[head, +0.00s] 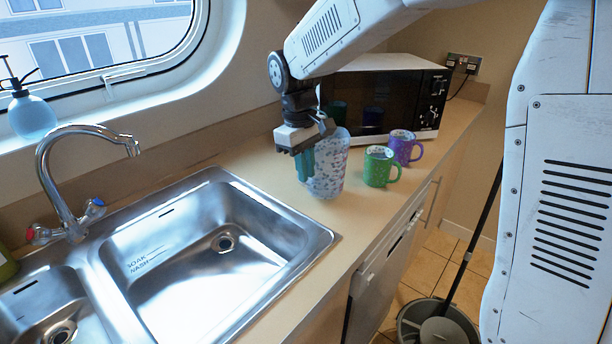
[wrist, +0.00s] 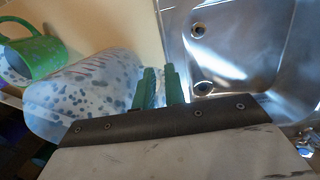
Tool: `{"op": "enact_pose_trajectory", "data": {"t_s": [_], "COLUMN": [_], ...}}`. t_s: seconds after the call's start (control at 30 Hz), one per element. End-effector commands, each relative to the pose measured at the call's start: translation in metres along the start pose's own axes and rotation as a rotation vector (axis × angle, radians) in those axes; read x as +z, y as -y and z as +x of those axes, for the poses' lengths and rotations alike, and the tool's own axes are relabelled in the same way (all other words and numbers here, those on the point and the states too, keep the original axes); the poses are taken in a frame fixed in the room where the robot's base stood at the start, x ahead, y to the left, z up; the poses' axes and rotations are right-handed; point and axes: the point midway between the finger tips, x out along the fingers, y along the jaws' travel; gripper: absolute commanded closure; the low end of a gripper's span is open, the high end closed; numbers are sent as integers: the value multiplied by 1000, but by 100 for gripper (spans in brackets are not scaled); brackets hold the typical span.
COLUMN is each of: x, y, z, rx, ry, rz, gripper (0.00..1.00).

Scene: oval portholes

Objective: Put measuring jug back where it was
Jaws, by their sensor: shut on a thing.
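The measuring jug (head: 330,168) is a pale, see-through vessel with a grey-blue speckled pattern. It is upright at the counter, between the sink and the mugs; whether its base touches the worktop is hard to tell. My gripper (head: 306,164) comes down at the jug's sink side, with its teal fingers shut on the jug. In the wrist view, the fingers (wrist: 160,88) are close together at the jug's edge, and the jug (wrist: 85,95) extends to their left. The exact part held is hidden.
A green mug (head: 379,167) stands just right of the jug, with a purple mug (head: 403,147) behind it. A microwave (head: 385,100) stands at the back. The steel sink (head: 215,245) is to the left. A mop bucket (head: 437,325) is on the floor. Some worktop in front is clear.

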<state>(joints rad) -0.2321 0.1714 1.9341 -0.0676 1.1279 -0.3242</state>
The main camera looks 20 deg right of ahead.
Motion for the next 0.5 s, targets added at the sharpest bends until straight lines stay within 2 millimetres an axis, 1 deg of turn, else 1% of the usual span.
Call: {"op": "enact_pose_trajectory", "data": {"t_s": [0.03,0.13,0.5], "x": [0,-2,-2], "y": [0,0,1], "z": [8,20,25], "rx": [-1,-1,0], "ry": [3,2,1], "rz": [0,0,0], "gripper": [100,100,100]}}
